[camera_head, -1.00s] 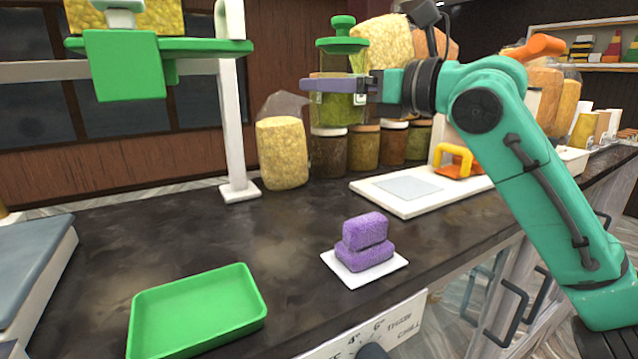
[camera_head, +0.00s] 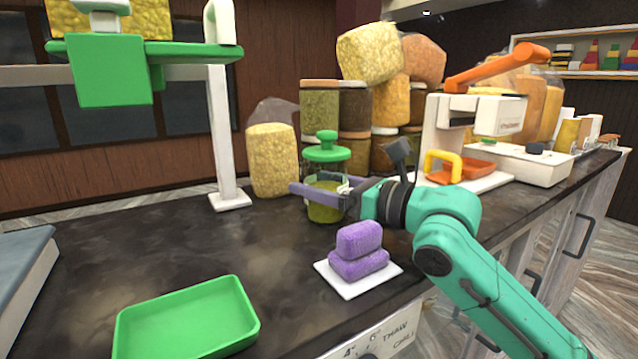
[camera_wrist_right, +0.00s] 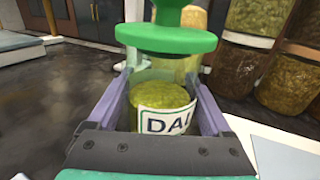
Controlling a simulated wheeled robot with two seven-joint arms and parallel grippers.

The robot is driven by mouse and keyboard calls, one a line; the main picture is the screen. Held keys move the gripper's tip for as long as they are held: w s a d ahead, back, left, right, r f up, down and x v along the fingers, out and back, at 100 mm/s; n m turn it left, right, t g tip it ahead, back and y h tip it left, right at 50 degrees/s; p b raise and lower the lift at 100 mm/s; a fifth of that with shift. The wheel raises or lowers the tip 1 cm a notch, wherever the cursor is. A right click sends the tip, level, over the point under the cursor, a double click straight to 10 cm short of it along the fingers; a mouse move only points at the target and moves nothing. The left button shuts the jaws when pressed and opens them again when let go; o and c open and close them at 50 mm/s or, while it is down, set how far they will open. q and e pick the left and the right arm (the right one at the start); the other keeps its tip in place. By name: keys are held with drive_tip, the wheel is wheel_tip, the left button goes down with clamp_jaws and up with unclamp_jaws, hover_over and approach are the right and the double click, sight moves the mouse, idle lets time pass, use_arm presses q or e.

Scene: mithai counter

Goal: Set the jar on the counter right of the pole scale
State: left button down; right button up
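The jar (camera_head: 326,211) is clear, with a green knobbed lid and yellow-green contents. It is upright, low over the counter (camera_head: 190,250), to the right of the pole scale (camera_head: 222,140). I cannot tell whether its base touches the counter. My right gripper (camera_head: 318,190) has its purple fingers closed around the jar's middle. In the right wrist view the jar (camera_wrist_right: 160,95) sits between both fingers, with a "DAL" label facing the camera and its base hidden. The scale has a white pole and green platform. My left gripper is not in view.
A yellow-filled bag (camera_head: 272,165) stands between the pole and the jar. Stacked jars (camera_head: 355,108) are behind. Purple blocks (camera_head: 358,250) on a white card (camera_head: 347,290) are in front. A green tray (camera_head: 187,318) is front left, and an orange-handled press (camera_head: 440,125) is right.

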drive_tip(key=shift+o, duration=0.7)
drive_tip(key=shift+s+d+f, duration=0.1)
drive_tip(key=shift+s+d, duration=0.1)
drive_tip(key=shift+d, duration=0.15)
drive_tip(key=b+v, duration=0.5)
drive_tip(key=v, duration=0.6)
drive_tip(key=shift+a, duration=0.1)
drive_tip(key=shift+s, duration=0.1)
